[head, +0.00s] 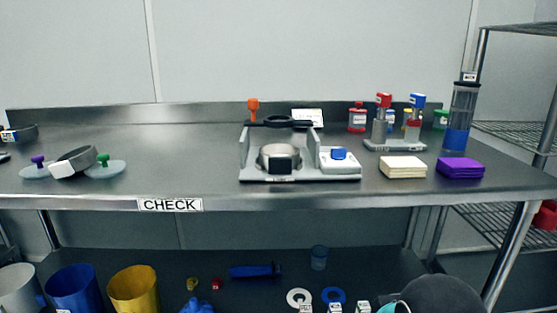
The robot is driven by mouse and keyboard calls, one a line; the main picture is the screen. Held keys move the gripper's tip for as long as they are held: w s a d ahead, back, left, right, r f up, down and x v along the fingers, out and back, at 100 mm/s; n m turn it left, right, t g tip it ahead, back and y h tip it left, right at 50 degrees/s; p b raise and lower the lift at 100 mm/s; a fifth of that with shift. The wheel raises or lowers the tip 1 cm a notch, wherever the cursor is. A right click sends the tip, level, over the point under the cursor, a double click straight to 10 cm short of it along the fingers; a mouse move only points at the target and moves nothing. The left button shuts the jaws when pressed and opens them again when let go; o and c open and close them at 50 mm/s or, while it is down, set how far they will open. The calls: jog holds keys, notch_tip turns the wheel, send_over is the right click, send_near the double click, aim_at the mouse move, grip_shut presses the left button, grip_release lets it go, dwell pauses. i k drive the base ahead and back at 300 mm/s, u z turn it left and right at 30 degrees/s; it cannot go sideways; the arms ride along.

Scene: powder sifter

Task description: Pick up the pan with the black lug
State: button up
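The pan with the black lug (267,154) is a round metal pan. It sits upright in the grey stand (248,163) at the middle of the bench, and its black block-shaped lug (280,164) faces the front edge. A black ring-shaped part (284,121) is above it on the stand. Another metal pan (80,157), with a white lug (62,169), lies tilted at the left, between or on two pale discs with purple and green knobs. My gripper is not in view.
A blue-topped white box (340,158) adjoins the stand on the right. An orange-topped knob (253,105) rises behind it. Cream (403,168) and purple (460,168) stacks and a bottle rack (394,145) are farther right. The bench between the left pan and stand is clear.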

aim_at(275, 158)
jog(key=z, duration=0.55)
jog(key=k, duration=1.2)
jog(key=u, duration=0.75)
jog(key=i, duration=1.1)
jog(key=u, duration=0.85)
